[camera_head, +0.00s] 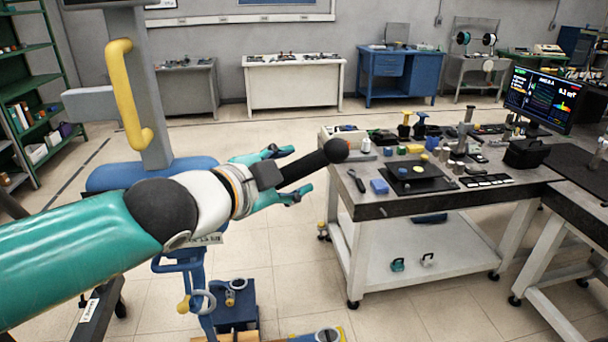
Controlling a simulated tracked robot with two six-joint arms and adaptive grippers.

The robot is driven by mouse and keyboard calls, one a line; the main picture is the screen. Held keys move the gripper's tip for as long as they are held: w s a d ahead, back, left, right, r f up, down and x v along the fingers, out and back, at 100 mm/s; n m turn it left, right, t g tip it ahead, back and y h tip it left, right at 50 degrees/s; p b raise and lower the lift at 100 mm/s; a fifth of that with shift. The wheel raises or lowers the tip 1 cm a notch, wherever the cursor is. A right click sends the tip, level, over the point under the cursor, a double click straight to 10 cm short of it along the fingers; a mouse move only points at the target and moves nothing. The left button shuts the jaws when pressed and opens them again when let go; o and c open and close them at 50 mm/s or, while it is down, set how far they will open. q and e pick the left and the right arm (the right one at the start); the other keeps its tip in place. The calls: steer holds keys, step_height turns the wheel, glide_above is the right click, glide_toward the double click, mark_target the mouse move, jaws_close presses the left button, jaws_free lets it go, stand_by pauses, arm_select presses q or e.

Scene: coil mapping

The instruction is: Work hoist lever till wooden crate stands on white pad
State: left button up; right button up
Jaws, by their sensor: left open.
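My left gripper (300,169), on the teal arm from the left, is open. Its two teal fingers lie on either side of a black lever (314,163) with a dark round knob at its end. I cannot tell whether they touch it. The lever's root is hidden behind the gripper. A blue hook assembly (185,265) hangs below my wrist, with a grey shackle under it. At the bottom edge, a strip of wood (240,337) shows under a blue box (236,305); I cannot tell if it belongs to the wooden crate. No white pad is recognisable. My right gripper is out of view.
A wheeled workbench (372,213) with tools, small blocks and a monitor (538,98) stands close on the right. A grey column with a yellow handle (124,95) rises at left. Benches line the back wall. The floor between is mostly clear.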

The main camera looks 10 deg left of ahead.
mark_target(297, 171)
arm_select(q)
steer(key=shift+x, duration=1.95)
jaws_close()
